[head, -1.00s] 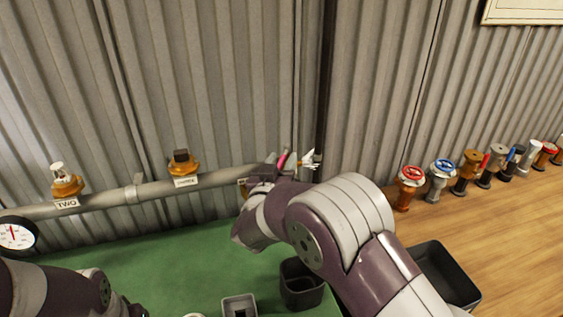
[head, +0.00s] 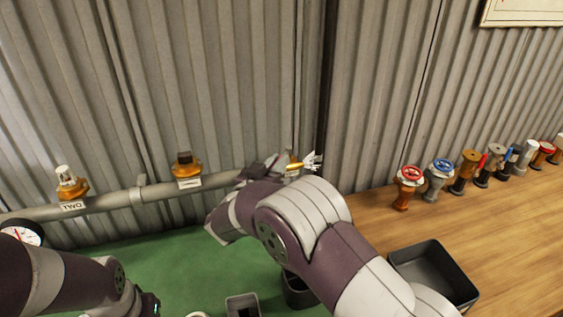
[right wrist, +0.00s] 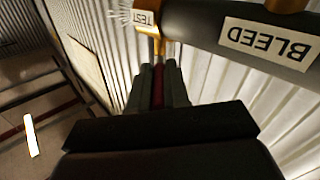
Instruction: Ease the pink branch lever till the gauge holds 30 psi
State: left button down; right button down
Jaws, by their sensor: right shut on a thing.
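The pink lever (right wrist: 158,80) shows in the right wrist view as a narrow dark-red strip between the fingers of my right gripper (right wrist: 160,84), which is shut on it. Its brass fitting (right wrist: 158,48) is just beyond, by a TEST label. In the head view my right gripper (head: 258,170) is at the right end of the grey pipe (head: 120,198), and the lever is hidden. The round white gauge (head: 22,233) has a red needle at the far left; its numbers are too small to read.
Brass outlets (head: 187,170) stand on the pipe, one labelled TWO (head: 72,185). The wrist view shows a BLEED label (right wrist: 268,42). Dark bins (head: 432,272) stand at the front. Several valves (head: 408,187) line the wooden bench on the right. A corrugated wall is close behind the pipe.

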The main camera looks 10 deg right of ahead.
jog(key=c, duration=1.1)
grip_release()
jog(key=b+v, duration=0.2)
jog(key=v, duration=1)
jog(key=shift+s, duration=0.25)
jog(key=shift+a, duration=0.15)
